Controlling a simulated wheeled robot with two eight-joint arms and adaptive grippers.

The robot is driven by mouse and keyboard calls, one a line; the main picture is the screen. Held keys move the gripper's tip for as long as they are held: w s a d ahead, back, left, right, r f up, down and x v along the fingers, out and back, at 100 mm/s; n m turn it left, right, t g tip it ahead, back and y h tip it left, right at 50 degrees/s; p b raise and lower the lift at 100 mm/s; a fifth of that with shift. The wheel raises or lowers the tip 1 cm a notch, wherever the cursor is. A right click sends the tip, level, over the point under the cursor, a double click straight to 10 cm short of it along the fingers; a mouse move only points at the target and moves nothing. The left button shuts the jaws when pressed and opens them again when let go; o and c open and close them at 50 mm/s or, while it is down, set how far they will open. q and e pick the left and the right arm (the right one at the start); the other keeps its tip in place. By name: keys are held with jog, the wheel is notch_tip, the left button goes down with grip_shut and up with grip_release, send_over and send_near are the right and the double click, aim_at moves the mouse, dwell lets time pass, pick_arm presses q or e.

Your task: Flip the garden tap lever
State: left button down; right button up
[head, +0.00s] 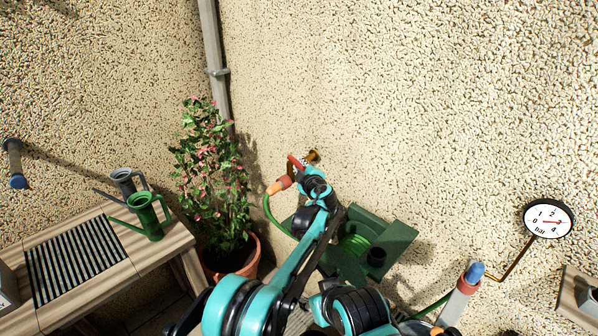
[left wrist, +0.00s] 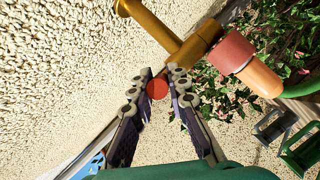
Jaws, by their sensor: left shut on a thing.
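The garden tap is a brass fitting (head: 313,156) on the pebbled wall, near the centre of the head view. Its red lever (head: 296,162) shows just above my left gripper (head: 303,171). In the left wrist view the brass tap body (left wrist: 190,48) runs across the top. The round red lever end (left wrist: 157,88) sits between the fingertips of my left gripper (left wrist: 158,85), which is shut on it. A red and orange hose connector (left wrist: 250,65) hangs from the tap's spout. My forearm and wrist hide part of the area below the tap. My right gripper is not in view.
A green hose reel (head: 385,243) stands below the tap, partly behind my arm. A flowering potted plant (head: 213,165) stands left of it. A wooden bench (head: 120,250) holds a green watering can (head: 148,219). A dial gauge (head: 548,218) is at the right.

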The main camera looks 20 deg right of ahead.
pick_arm(q)
jog(key=shift+w+d+n+y+p, duration=0.1)
jog(key=shift+d+n+y+p, duration=0.15)
jog(key=shift+n+y, duration=0.4)
jog(key=shift+w+d+n+y+p, duration=0.1)
jog(key=shift+d+n+y, duration=0.25)
jog(key=shift+y, duration=0.5)
jog(key=c, duration=1.5)
grip_release()
jog(key=shift+o, duration=0.2)
